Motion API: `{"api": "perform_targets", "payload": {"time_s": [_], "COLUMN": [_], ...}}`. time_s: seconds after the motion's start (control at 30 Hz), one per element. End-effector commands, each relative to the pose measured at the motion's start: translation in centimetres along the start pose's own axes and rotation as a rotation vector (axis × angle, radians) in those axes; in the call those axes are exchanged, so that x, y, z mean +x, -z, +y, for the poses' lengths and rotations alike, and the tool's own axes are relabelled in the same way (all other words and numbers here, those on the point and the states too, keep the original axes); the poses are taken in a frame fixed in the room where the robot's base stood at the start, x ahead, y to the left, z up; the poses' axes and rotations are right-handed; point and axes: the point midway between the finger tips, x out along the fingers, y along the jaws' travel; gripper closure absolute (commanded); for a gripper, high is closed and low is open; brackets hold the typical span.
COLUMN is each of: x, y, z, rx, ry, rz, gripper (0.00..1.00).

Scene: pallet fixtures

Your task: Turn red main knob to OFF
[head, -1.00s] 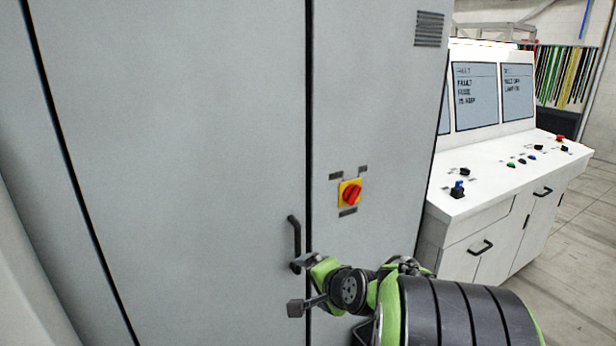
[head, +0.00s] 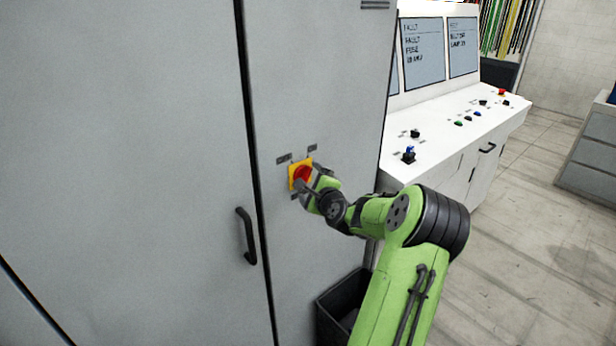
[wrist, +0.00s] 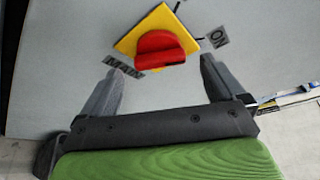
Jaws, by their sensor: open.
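The red main knob (head: 302,173) sits on a square yellow plate (head: 291,181) on the grey cabinet door. My gripper (head: 315,180) is at the knob's lower right in the head view and partly covers it. In the wrist view the knob (wrist: 160,47) shows fully, its raised grip roughly sideways, the "ON" label (wrist: 217,37) to its right and the "MAIN" label (wrist: 125,65) at lower left. My gripper (wrist: 160,66) is open, one finger on each side below the knob. I see no contact with it. The OFF label is not readable.
A black door handle (head: 246,236) stands left of the knob. A white control desk (head: 440,150) with small buttons and screens is to the right. A dark bin (head: 340,300) is on the floor below. Open floor lies at the right.

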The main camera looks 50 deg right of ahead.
Motion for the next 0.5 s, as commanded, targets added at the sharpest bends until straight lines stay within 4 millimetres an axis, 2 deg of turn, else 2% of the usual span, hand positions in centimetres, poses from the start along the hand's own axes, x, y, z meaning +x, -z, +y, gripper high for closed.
{"api": "perform_targets", "payload": {"time_s": [0.1, 0.2, 0.47, 0.5], "x": [1.9, 2.7, 2.9, 2.9], "y": [-0.1, 0.0, 0.0, 0.0], "z": [-0.1, 0.0, 0.0, 0.0], "rx": [0.001, 0.0, -0.001, -0.001], "ry": [0.0, -0.001, -0.001, -0.001], "rz": [-0.001, 0.0, 0.001, 0.001], "gripper": [0.04, 0.04, 0.04, 0.1]}}
